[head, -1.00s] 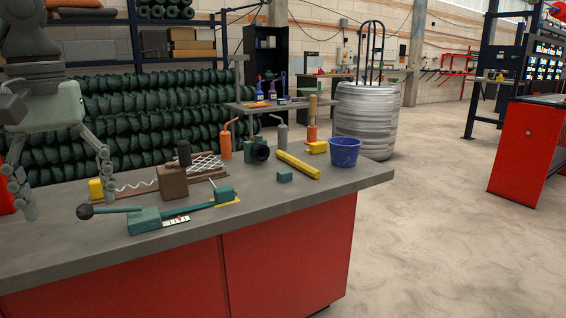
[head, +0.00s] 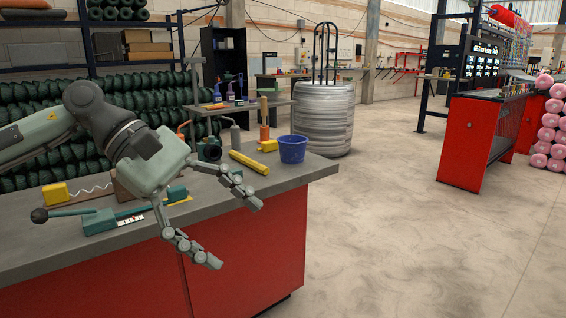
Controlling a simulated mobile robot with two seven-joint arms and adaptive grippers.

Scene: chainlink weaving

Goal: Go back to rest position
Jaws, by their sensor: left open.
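My left gripper (head: 234,232) is open and empty. It hangs in front of the workbench's front edge, with its fingers spread and pointing down to the right. My left arm comes in from the left and hides part of the bench top. The grey workbench (head: 285,178) with red front panels stands below and behind the gripper. My right gripper is out of view.
On the bench are a teal lever tool (head: 100,222), a yellow block (head: 55,193), a yellow bar (head: 249,162) and a blue bucket (head: 292,150). A wire coil (head: 323,118) stands behind. A red cabinet (head: 468,142) is at right. The floor between is clear.

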